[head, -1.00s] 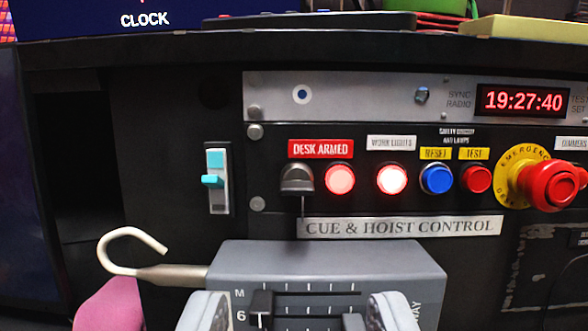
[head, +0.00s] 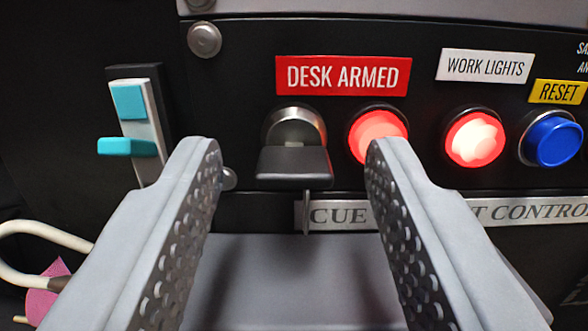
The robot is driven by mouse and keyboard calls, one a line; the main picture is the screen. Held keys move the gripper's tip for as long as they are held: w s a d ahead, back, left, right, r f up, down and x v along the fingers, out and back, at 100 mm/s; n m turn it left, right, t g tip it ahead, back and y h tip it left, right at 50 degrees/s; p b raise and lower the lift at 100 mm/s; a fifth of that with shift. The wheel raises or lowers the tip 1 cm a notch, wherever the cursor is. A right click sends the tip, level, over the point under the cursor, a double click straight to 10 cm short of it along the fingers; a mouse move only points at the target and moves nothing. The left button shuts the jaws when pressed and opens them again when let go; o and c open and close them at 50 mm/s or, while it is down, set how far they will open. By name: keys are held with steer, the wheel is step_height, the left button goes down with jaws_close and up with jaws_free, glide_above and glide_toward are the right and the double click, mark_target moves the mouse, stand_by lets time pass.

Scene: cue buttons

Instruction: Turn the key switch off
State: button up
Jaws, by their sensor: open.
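The key switch (head: 293,160) is a round metal collar with a dark, flat key head sticking out, under the red DESK ARMED label (head: 343,75). The key head lies level, and a thin tag hangs below it. My gripper (head: 290,160) is open. Its two grey fingers reach forward on either side of the key in the picture, the left fingertip to the left of it and the right fingertip to the right. The fingers do not appear to touch the key. The right fingertip covers the lower part of a lit red button (head: 377,133) beside the switch.
A lit red button (head: 474,138) under WORK LIGHTS and a blue button (head: 551,140) sit to the right. A toggle with a teal lever (head: 127,147) is at the left. A grey box top (head: 290,270) lies below, and a white hook (head: 35,240) is at lower left.

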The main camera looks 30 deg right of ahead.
jaws_close()
steer(key=shift+n, duration=0.4)
steer(key=n, duration=0.4)
steer(key=shift+y, duration=0.4)
steer(key=n+y, duration=0.1)
steer(key=n, duration=0.4)
steer(key=shift+d, duration=0.1)
steer(key=n, duration=0.5)
steer(key=shift+r+y, duration=0.1)
steer(key=shift+y, duration=0.3)
steer(key=shift+n, duration=2.3)
steer(key=shift+y, duration=0.3)
